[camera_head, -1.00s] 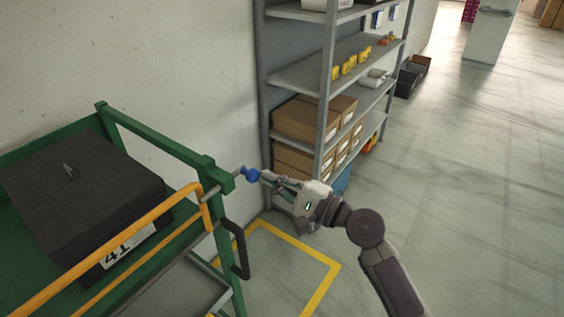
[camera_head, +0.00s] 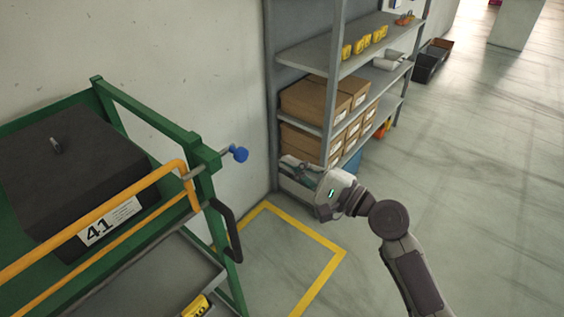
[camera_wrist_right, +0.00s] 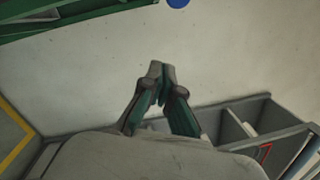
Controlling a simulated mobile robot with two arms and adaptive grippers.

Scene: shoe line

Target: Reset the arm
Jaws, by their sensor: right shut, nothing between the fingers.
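My right gripper (camera_head: 287,164) is in the middle of the head view, in front of the grey shelf unit. It is shut and empty; its closed fingertips also show in the right wrist view (camera_wrist_right: 160,70). To its left, apart from it, a blue knob (camera_head: 239,153) sits on the end of a rod at the corner post of the green cart (camera_head: 205,158). The edge of the blue knob shows at the top of the right wrist view (camera_wrist_right: 178,2). My left gripper is out of view.
The cart has a yellow-orange rail (camera_head: 95,222) and carries a black box (camera_head: 75,170) labelled 41. The grey shelf unit (camera_head: 330,100) holds brown cartons (camera_head: 312,100) and yellow items. A yellow floor marking (camera_head: 305,230) lies below my arm. Open floor extends to the right.

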